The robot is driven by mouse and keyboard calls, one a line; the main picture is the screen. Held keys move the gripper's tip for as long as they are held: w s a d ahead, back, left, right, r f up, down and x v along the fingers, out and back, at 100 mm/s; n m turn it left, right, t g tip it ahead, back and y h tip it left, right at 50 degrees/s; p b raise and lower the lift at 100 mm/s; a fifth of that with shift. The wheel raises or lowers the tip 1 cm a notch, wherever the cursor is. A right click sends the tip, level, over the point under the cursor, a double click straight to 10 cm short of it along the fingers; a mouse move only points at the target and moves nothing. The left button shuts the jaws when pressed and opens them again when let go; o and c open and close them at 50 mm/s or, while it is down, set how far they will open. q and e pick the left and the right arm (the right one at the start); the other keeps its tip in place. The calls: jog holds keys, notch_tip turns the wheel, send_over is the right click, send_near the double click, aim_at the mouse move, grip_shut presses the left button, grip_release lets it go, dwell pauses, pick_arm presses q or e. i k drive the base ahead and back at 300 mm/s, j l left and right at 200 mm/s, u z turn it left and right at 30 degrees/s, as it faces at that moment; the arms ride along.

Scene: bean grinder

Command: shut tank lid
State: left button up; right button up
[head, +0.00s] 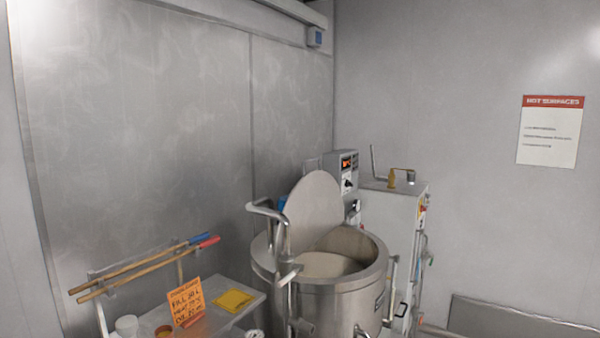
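A round steel tank (335,300) stands at the lower middle of the head view. Its lid (315,208) is raised and stands nearly upright at the back left of the rim. The tank's mouth is partly uncovered, and a pale surface (325,264) shows inside. A bent metal handle bar (268,208) rises at the left of the lid, and a second short bar (290,274) juts out at the rim's front left. Neither of my grippers shows in the head view.
A small side table (228,318) at the left holds an orange note (186,301), a yellow pad (234,300) and a white jar (127,326). Two long-handled tools (140,275) hang above it. A control cabinet (400,215) stands behind the tank at the right.

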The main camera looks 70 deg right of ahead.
aim_at(314, 206)
jog(key=i+z, duration=0.15)
jog(key=z, duration=2.3)
jog(key=i+l+u, duration=0.1)
jog(key=l, duration=0.25)
jog(key=i+l+u, duration=0.1)
jog(key=l, duration=0.25)
jog(key=i, duration=0.1)
